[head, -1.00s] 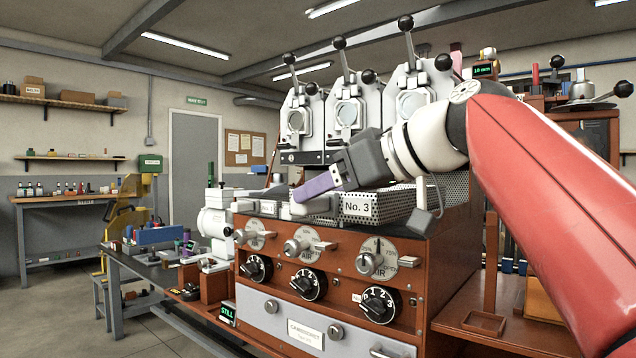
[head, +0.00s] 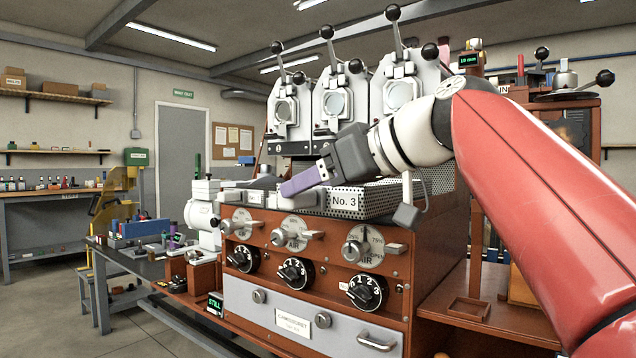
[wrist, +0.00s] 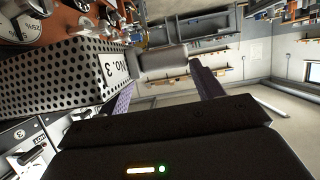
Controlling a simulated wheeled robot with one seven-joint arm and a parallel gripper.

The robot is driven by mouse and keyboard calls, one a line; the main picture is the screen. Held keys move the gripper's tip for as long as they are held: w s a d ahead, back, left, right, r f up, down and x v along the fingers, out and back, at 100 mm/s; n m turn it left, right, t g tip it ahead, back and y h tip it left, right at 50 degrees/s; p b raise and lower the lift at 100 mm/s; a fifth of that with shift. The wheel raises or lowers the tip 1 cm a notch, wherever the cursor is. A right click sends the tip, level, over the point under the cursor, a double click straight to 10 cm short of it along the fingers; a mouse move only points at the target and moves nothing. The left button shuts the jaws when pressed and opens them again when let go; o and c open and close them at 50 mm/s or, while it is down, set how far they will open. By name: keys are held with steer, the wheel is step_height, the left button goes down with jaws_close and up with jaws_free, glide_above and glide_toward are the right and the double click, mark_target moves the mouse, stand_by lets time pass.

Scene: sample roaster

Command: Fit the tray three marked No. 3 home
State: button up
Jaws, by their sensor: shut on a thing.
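The tray marked No. 3 (head: 378,201) is a perforated metal box with a white label on its front. It sits at the top right of the wooden roaster cabinet, below the right-hand roasting head; I cannot tell whether it rests on the cabinet or is just above it. My gripper (head: 303,190), with purple fingers, is shut on the tray's grey front handle. In the wrist view the handle (wrist: 162,62) lies between the fingers and the tray's perforated side (wrist: 60,75) shows at left. The tray's far end is hidden behind my wrist.
Other grey tray fronts (head: 254,198) are to the left along the cabinet top. Dials (head: 365,248) and numbered knobs (head: 364,293) project from the cabinet front below. The roasting heads (head: 336,105) stand behind. A cluttered bench (head: 120,255) is at left, with open floor beyond.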

steer(key=shift+f, duration=0.1)
stand_by(0.3)
steer(key=shift+f+b, duration=0.75)
steer(key=shift+b, duration=0.1)
steer(key=shift+f, duration=0.25)
steer(key=shift+f+b, duration=0.4)
steer(key=shift+b, duration=0.15)
steer(key=shift+w+d+r+p, duration=0.1)
steer(key=shift+w+d+p, duration=0.6)
steer(key=shift+w+d, duration=0.4)
steer(key=shift+w+d+f+p, duration=0.1)
steer(key=shift+w+d+p, duration=0.65)
steer(key=shift+w, duration=0.55)
steer(key=shift+w+d+r+p, duration=0.1)
steer(key=shift+w+d+p, duration=0.5)
steer(key=shift+w+d, duration=0.5)
steer(key=shift+w+d+p, duration=0.6)
steer(key=shift+w+d, duration=0.1)
steer(key=shift+w, duration=0.25)
steer(key=shift+w+d+p, duration=0.65)
steer(key=shift+w, duration=0.35)
steer(key=shift+w+d+p, duration=0.6)
steer(key=shift+w+d, duration=0.1)
steer(key=shift+w, duration=0.25)
